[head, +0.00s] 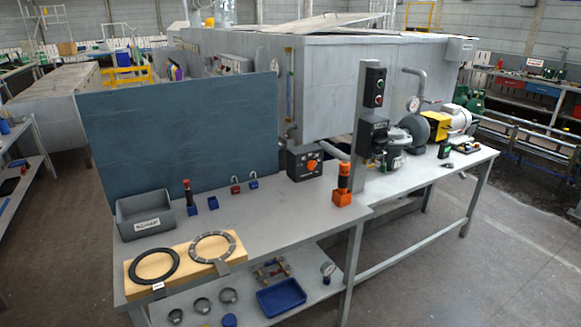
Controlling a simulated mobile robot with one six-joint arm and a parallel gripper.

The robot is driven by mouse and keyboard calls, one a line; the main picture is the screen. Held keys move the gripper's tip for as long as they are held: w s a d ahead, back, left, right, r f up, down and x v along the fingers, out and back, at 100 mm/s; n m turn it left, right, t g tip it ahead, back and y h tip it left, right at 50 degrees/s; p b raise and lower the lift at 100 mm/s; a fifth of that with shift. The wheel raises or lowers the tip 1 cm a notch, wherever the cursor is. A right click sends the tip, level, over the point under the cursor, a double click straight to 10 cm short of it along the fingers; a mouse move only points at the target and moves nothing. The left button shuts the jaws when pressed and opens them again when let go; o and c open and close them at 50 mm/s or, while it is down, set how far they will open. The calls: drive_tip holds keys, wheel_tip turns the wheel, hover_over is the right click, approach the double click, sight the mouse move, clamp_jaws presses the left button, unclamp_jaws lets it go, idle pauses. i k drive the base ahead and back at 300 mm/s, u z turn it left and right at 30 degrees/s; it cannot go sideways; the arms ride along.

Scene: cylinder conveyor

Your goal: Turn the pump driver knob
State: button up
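A dark box (295,170) stands at the back of the grey workbench (230,215), left of the upright post. It carries a round orange knob (312,165) on its front, facing the camera. This looks like the pump driver knob, but the marking on the box is too small to read. The knob's turn position cannot be told. A grey pump (393,158) with a yellow and white motor (455,119) sits on the bench to the right. My gripper is not in view.
The post (360,130) carries a button box (375,87). A blue-grey panel (185,130) rises behind the bench. Floor (450,270) in front right is clear.

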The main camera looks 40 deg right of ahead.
sight(311, 165)
drive_tip(key=u, duration=0.55)
drive_tip(key=k, duration=0.3)
drive_tip(key=u, duration=2.8)
drive_tip(key=k, duration=1.5)
drive_tip(key=z, duration=0.1)
